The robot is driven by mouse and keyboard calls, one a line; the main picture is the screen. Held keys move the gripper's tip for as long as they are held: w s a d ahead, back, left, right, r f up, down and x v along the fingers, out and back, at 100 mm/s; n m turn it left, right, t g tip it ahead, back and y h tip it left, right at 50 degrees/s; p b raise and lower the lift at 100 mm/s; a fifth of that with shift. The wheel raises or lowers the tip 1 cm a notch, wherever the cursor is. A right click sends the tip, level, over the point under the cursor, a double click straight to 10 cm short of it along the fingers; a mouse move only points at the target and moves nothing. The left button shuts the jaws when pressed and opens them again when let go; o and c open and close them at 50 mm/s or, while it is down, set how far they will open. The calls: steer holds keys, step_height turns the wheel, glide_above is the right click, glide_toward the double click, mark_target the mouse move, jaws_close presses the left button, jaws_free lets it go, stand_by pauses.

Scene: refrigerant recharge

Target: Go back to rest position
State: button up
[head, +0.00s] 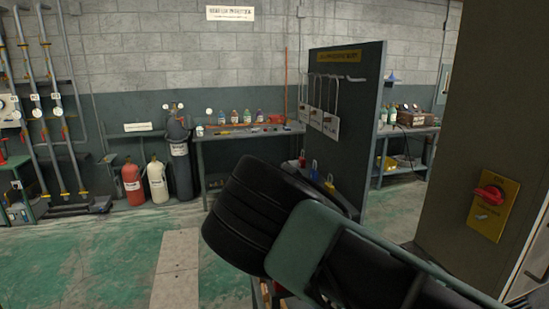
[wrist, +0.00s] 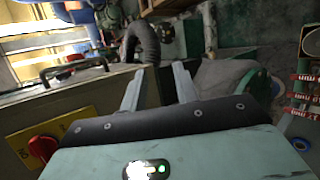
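In the wrist view my gripper (wrist: 159,72) shows two pale grey fingers standing well apart. I see nothing clasped between them; a dark ribbed hose (wrist: 143,40) shows beyond the fingertips. In the head view my dark and green arm links fill the lower middle and right, and the gripper itself cannot be made out there.
A dark cabinet (head: 455,140) with a red rotary switch (head: 490,193) on a yellow plate stands close at right; the switch also shows in the wrist view (wrist: 42,149). A partition (head: 345,130), workbench (head: 245,133) and cylinders (head: 180,165) stand behind. Green floor (head: 90,260) at left is clear.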

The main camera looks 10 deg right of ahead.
steer(key=s+a+f+n+y+b, duration=0.1)
steer(key=s+a+f+y+b, duration=0.2)
steer(key=a, duration=0.6)
steer(key=s+a+f+n+y+b, duration=0.1)
steer(key=s+a+f+y, duration=0.2)
steer(key=a, duration=0.6)
steer(key=s+a+r+n+t+y+b, duration=0.3)
steer(key=s+a+r+n+y+b, duration=0.2)
steer(key=a+r, duration=0.6)
steer(key=shift+s+a+r+n, duration=0.45)
steer(key=shift+a+n, duration=0.25)
steer(key=shift+a, duration=0.45)
